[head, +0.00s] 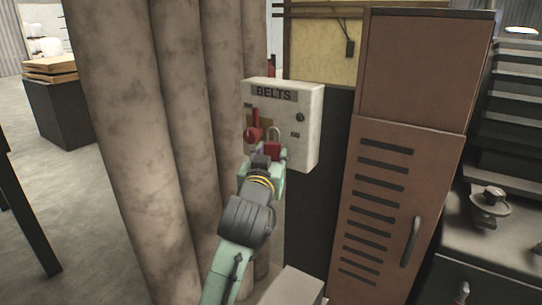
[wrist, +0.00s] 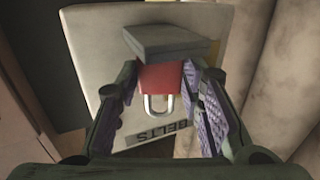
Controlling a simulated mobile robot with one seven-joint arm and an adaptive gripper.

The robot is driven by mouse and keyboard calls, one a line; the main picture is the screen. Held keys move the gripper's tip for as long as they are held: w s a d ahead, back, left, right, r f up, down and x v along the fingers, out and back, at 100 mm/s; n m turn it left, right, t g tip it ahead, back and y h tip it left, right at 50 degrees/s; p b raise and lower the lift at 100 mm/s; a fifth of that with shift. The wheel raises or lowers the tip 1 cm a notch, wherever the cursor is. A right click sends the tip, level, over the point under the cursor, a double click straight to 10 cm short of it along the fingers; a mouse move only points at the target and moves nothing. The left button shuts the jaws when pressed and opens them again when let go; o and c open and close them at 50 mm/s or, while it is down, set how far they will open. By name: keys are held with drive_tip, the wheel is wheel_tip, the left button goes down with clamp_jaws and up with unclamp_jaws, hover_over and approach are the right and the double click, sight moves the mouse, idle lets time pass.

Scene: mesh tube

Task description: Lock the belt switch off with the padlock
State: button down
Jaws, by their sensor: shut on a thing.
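The belt switch box (head: 310,125) is a pale box labelled BELTS, standing in front of the brown columns in the head view. Its red switch handle (head: 255,122) is on the left of the front face. A red padlock (head: 272,149) with a silver shackle is in my gripper (head: 268,158), just right of and below the handle. In the wrist view the padlock (wrist: 160,79) sits between the two fingers of my gripper (wrist: 163,90), its shackle towards the BELTS label. The handle is not visible there. I cannot tell whether the shackle touches the box.
Thick brown columns (head: 130,120) stand close on the left of the box. A rust-brown locker (head: 400,150) with vents and a handle stands on the right. A grey block (head: 292,288) is low in front. Open floor shows at far left.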

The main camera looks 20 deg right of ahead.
drive_tip(key=shift+f, duration=0.15)
drive_tip(key=c, duration=1)
unclamp_jaws()
drive_tip(key=v, duration=0.7)
drive_tip(key=shift+s+a, duration=0.15)
drive_tip(key=shift+s, duration=0.1)
